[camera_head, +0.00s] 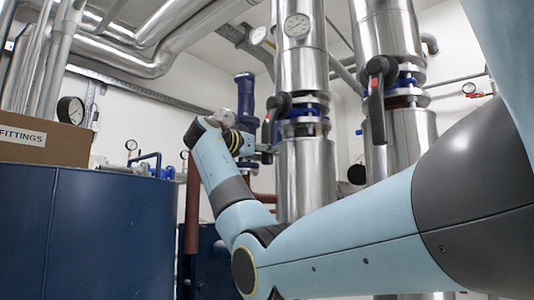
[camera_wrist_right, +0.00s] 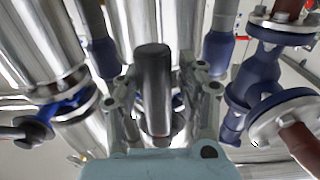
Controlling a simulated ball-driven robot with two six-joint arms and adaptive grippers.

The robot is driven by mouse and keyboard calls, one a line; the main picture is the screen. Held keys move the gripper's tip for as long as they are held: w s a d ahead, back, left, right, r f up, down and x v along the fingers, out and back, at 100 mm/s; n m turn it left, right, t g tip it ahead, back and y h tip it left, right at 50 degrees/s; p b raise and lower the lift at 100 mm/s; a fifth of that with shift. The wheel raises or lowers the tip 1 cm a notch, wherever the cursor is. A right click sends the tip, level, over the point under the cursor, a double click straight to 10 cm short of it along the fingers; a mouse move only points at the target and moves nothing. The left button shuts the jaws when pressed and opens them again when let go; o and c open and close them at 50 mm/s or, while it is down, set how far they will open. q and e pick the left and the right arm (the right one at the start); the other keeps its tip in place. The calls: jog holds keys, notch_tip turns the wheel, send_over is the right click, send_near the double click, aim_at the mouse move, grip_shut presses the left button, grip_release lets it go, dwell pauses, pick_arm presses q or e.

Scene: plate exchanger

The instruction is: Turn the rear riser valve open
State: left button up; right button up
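Two silver risers carry lever valves in the head view. The rear riser (camera_head: 303,170), the smaller-looking one, has a valve with a dark lever (camera_head: 269,124) hanging down at its left side. My right gripper (camera_head: 264,150) is at this lever, partly hidden by my wrist. In the right wrist view, a dark grey lever handle (camera_wrist_right: 152,85) stands between the two fingers of my right gripper (camera_wrist_right: 160,100). The fingers are spread on both sides of it, with what look like gaps. The nearer riser's valve has a black and red lever (camera_head: 377,105) pointing down. My left gripper is not in view.
A blue tank (camera_head: 85,235) with a cardboard box (camera_head: 40,150) marked FITTINGS fills the left. A dark blue fitting (camera_head: 245,95) stands just behind my right wrist. In the wrist view, flanged blue pipework (camera_wrist_right: 265,65) is close on the right.

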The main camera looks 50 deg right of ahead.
jog(key=shift+o, duration=1)
jog(key=shift+w, duration=0.1)
jog(key=s+a, duration=0.1)
jog(key=a, duration=1.1)
jog(key=shift+s, duration=0.1)
